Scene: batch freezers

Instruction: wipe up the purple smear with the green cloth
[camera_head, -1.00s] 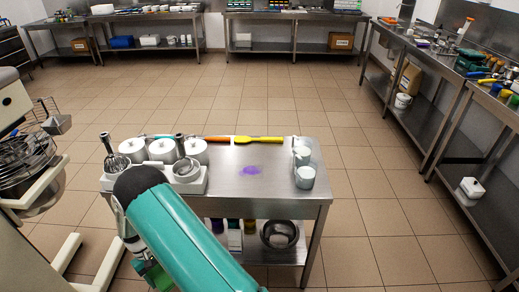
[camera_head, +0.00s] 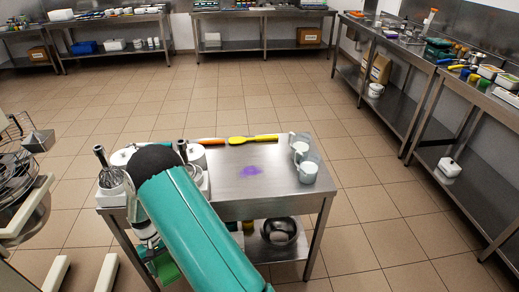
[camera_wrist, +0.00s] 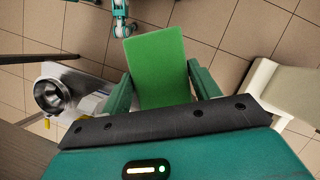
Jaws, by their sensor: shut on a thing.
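The purple smear (camera_head: 250,171) lies on the steel table top (camera_head: 230,190) in the head view, right of my arm, with bare steel around it. The green cloth (camera_wrist: 158,65) is a flat sheet between the two fingers of my gripper (camera_wrist: 160,88) in the wrist view; the gripper is shut on it. In the head view part of the cloth (camera_head: 166,267) shows low beside the table's left front, below the top. My arm hides most of the gripper there. Floor tiles show behind the cloth in the wrist view.
A yellow spatula (camera_head: 253,139) lies at the table's back edge. Clear jugs (camera_head: 307,168) stand at its right edge. White tubs (camera_head: 196,154) and a whisk (camera_head: 106,168) stand at the left. A metal bowl (camera_head: 280,231) is on the lower shelf. A machine (camera_head: 25,190) stands further left.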

